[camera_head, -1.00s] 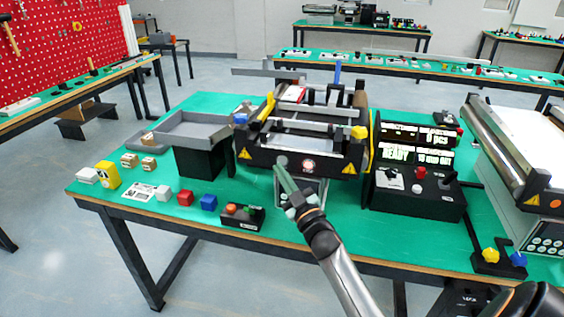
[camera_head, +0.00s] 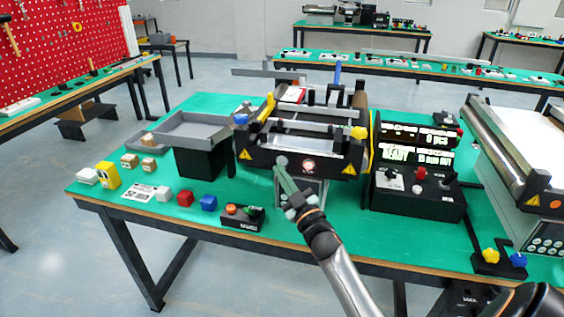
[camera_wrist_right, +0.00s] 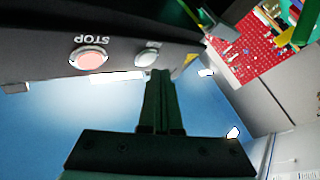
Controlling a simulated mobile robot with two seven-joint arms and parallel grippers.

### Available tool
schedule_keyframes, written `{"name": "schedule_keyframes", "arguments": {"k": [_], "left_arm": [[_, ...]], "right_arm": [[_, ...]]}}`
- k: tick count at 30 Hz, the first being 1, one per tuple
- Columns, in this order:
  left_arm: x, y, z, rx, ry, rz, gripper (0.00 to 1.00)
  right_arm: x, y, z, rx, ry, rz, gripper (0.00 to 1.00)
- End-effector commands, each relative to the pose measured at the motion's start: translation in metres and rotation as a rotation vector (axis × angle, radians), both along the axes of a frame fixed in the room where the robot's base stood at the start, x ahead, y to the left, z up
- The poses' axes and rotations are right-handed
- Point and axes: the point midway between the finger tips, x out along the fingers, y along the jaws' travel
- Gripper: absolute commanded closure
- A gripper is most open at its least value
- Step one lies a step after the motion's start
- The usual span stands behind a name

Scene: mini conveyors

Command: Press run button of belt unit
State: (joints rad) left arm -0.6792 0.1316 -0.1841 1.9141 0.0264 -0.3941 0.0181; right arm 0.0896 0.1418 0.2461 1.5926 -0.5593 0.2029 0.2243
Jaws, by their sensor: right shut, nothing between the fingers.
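The belt unit (camera_head: 345,162) stands in the middle of the green table, its dark front panel facing me. A red STOP button (camera_head: 309,164) sits on that panel and also shows in the right wrist view (camera_wrist_right: 90,58). Next to it is a pale grey-white button (camera_wrist_right: 147,56), whose label is mostly hidden. My right gripper (camera_head: 281,168) is shut and empty, its fingers pointing up at the panel. In the wrist view its tips (camera_wrist_right: 160,75) are right by the pale button; I cannot tell whether they touch it. My left gripper is not in view.
A black control box (camera_head: 415,198) with a display stands to the right of the belt unit. A grey tray (camera_head: 190,131) stands to the left. Small coloured cubes, including a blue one (camera_head: 209,203), and a small black box (camera_head: 243,222) lie along the front.

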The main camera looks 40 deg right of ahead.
Motion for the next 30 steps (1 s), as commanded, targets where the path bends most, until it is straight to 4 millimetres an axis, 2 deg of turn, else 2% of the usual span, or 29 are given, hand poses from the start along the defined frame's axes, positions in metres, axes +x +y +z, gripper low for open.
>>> {"name": "schedule_keyframes", "arguments": {"k": [23, 30], "left_arm": [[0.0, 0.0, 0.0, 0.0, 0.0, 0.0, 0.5], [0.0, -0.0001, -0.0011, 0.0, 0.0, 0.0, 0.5]], "right_arm": [[0.0002, -0.0002, 0.0, 0.0, 0.0, 0.0, 1.0], [0.0047, -0.0055, 0.0, -0.001, 0.0, 0.0, 1.0]]}}
